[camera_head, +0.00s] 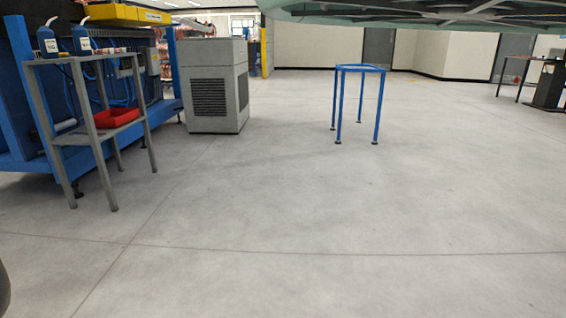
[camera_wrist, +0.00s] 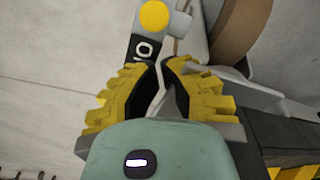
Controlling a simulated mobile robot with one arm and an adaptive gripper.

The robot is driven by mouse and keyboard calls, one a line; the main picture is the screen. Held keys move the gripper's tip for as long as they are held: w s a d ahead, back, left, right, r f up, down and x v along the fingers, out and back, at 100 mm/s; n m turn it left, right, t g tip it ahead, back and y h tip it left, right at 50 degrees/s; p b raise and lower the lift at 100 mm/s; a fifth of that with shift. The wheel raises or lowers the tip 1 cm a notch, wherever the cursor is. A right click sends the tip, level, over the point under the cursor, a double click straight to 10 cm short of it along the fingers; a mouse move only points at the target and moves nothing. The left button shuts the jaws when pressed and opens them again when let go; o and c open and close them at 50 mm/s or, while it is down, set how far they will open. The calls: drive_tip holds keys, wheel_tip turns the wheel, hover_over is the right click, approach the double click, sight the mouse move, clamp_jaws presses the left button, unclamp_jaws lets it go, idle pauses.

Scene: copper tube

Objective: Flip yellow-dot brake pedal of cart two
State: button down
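The brake pedal shows in the wrist view as a grey piece with a yellow dot (camera_wrist: 154,15) at the top. Below the dot is a black part with white letters (camera_wrist: 146,48), partly hidden by my gripper. My gripper (camera_wrist: 161,66) has yellow ridged fingers, drawn close together with only a narrow pale sliver between them. Nothing is seen held. The fingertips are just below the lettered part in the picture; whether they touch it I cannot tell. The head view shows neither my gripper nor the pedal.
A brown wheel (camera_wrist: 238,28) is close to the right of the pedal. In the head view, a grey side table (camera_head: 100,134) with a red tray (camera_head: 116,118), a grey cabinet (camera_head: 217,85) and a blue frame stand (camera_head: 360,68) surround wide clear floor.

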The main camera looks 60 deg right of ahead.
drive_tip(key=shift+f+b, duration=1)
drive_tip(key=shift+f, duration=0.55)
idle(0.6)
wheel_tip(320, 180, up, 7)
drive_tip(key=p, duration=0.7)
idle(0.4)
